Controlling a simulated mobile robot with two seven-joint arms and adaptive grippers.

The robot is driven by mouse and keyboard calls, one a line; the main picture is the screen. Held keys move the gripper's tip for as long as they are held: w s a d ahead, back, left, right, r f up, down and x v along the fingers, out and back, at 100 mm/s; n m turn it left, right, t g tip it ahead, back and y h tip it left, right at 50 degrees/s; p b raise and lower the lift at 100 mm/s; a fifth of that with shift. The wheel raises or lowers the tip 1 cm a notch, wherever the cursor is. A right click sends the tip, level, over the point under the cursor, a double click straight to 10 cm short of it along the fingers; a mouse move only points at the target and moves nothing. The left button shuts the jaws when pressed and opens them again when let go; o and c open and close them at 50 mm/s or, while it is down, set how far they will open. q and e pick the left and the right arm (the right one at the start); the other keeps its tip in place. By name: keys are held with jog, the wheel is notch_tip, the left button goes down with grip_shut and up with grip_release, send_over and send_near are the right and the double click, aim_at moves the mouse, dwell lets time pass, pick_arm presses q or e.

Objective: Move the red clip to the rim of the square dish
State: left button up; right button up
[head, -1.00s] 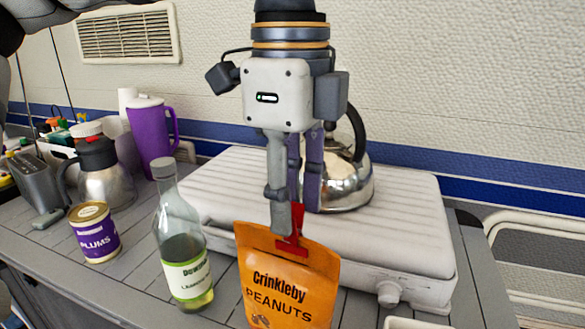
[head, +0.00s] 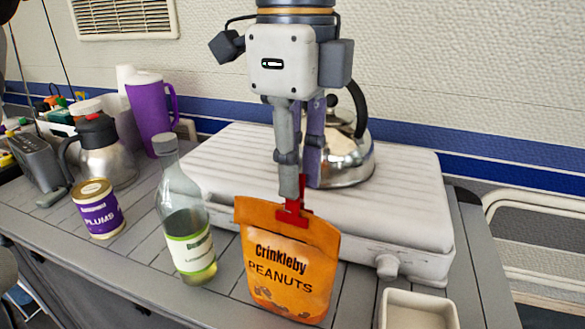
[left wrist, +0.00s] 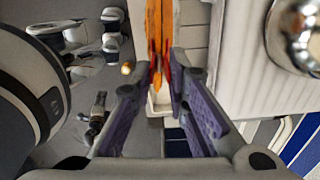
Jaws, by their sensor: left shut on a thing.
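The red clip (head: 293,212) sits on the top edge of the orange peanut bag (head: 285,265), which stands upright on the counter. My left gripper (head: 300,190) comes down from above and is shut on the clip. In the left wrist view the fingers (left wrist: 168,95) are on either side of the clip and the orange bag (left wrist: 160,20) edge. The square dish (head: 386,312) is cream-coloured and stands at the bottom right of the head view, right of the bag; its lower part is cut off. My right gripper is not in view.
A bottle (head: 188,225) stands close left of the bag, with a plums tin (head: 98,210) further left. A white stove (head: 420,215) with a kettle (head: 345,160) lies behind. A flask (head: 105,160) and purple jug (head: 150,118) stand at the back left.

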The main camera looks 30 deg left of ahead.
pick_arm(q)
jog(key=shift+r+p, duration=0.35)
jog(key=shift+r, duration=1.85)
